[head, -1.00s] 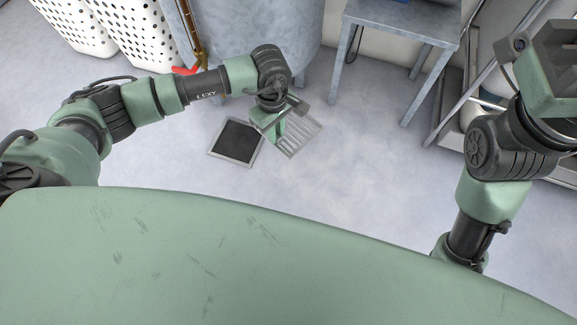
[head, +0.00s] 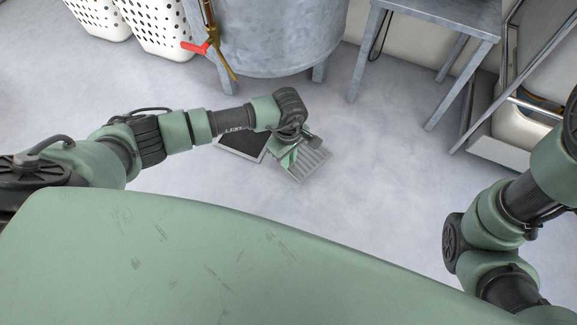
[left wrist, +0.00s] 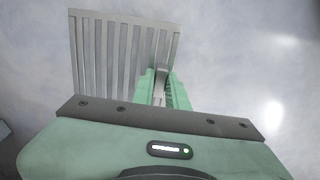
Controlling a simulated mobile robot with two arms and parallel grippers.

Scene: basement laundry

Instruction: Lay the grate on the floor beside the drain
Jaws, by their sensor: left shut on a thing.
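The grate (head: 312,160) is a grey slatted metal square. My left gripper (head: 287,157) is shut on it, and the grate shows just right of the drain, low over or on the floor; I cannot tell if it touches. The drain (head: 243,141) is a dark square opening with a light frame, partly hidden by my left arm. In the left wrist view the slats of the grate (left wrist: 105,55) reach out past the green fingers (left wrist: 163,88). My right arm comes in at the right edge, but its gripper is out of the picture.
A galvanised tub (head: 285,35) on legs stands behind the drain, with a red-handled tap (head: 197,47) at its left. White perforated baskets (head: 155,25) stand at the back left. A grey metal table (head: 450,18) is at the back right. The floor (head: 390,180) right of the grate is clear.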

